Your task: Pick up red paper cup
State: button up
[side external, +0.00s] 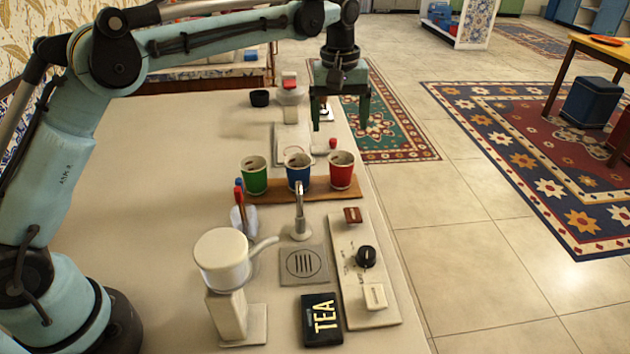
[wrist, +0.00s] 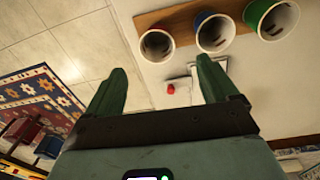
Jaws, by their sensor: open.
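The red paper cup (side external: 342,169) stands upright at the right end of a row of three cups on a brown wooden board (side external: 262,194). The blue cup (side external: 298,170) is beside it in the middle and the green cup (side external: 254,174) is at the left end. In the wrist view the red cup (wrist: 157,45) is at the upper middle, with the blue cup (wrist: 214,36) and green cup (wrist: 271,18) to its right. My gripper (side external: 340,128) is open and empty, raised above and behind the cups. Its fingers (wrist: 163,85) point toward the row, apart from every cup.
A spouted tap (side external: 300,212) stands just in front of the blue cup. A control panel (side external: 352,290), a white pot (side external: 222,258) and a black TEA box (side external: 321,319) are nearer. A small red-topped item (side external: 333,143) stands behind the red cup. The table's right edge is close.

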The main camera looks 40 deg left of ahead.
aim_at(341, 172)
jog(key=shift+n+g, duration=0.3)
jog(key=shift+n, duration=0.1)
jog(key=f, duration=0.6)
jog(key=w+f, duration=0.1)
jog(key=f, duration=0.2)
jog(key=shift+w+d, duration=0.1)
jog(key=shift+d, duration=0.25)
jog(key=shift+a+f, duration=0.15)
jog(key=shift+f, duration=1.15)
jog(key=shift+a+f, duration=0.1)
jog(key=shift+f, duration=1.2)
jog(key=shift+c, duration=0.3)
jog(key=c, duration=0.7)
